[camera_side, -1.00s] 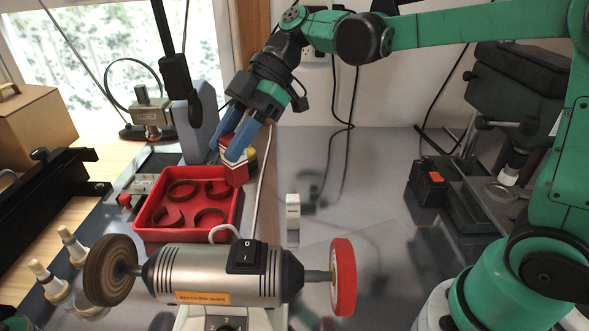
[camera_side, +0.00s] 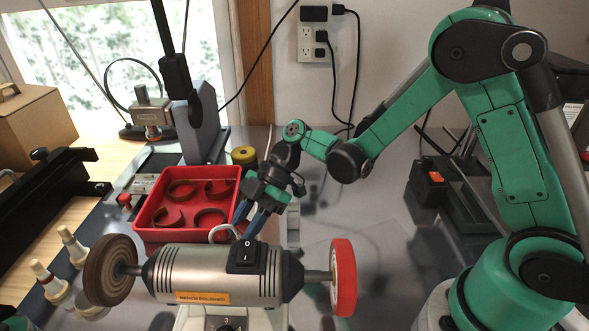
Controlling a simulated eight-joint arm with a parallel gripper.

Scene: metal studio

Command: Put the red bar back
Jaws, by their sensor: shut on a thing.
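My gripper (camera_side: 244,232), with blue fingers pointing down, is low behind the bench polisher (camera_side: 205,272), just right of the red tray (camera_side: 186,236). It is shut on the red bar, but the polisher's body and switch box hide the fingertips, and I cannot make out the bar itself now.
The red tray holds several dark curved pieces. A yellow round tin (camera_side: 244,155) sits behind it. The polisher has a brown wheel (camera_side: 109,270) at left and a red-rimmed wheel (camera_side: 344,277) at right.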

